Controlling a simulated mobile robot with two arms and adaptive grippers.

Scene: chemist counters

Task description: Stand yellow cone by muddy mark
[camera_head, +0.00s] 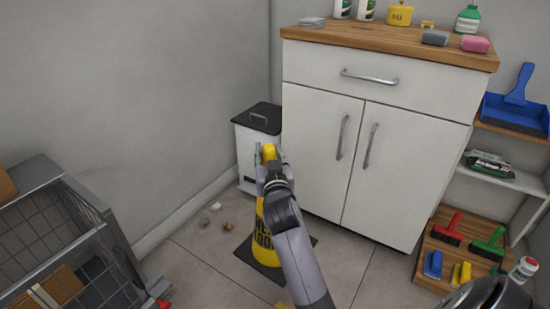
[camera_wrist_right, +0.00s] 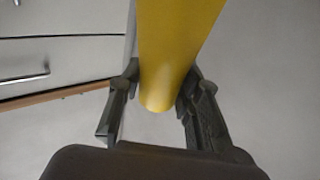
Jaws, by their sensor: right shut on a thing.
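The yellow cone (camera_head: 262,247), with dark lettering and a flat black base, is upright over the floor tiles in front of the white cabinet. My right gripper (camera_head: 268,160) is shut on its narrow top. In the right wrist view the cone (camera_wrist_right: 175,50) sits between the two fingers of the right gripper (camera_wrist_right: 160,95). My right arm hides part of the cone, and I cannot tell whether its base touches the floor. Small brown and pale bits (camera_head: 227,226) lie on the floor just left of the cone; a flat muddy mark is not clear. My left gripper is not in view.
A white bin (camera_head: 258,118) with a black lid stands behind the cone, beside the cabinet (camera_head: 400,170). A grey wire cart (camera_head: 75,215) is at the left. Shelves with brushes (camera_head: 447,229) are at the right. Some floor between cart and cone is clear.

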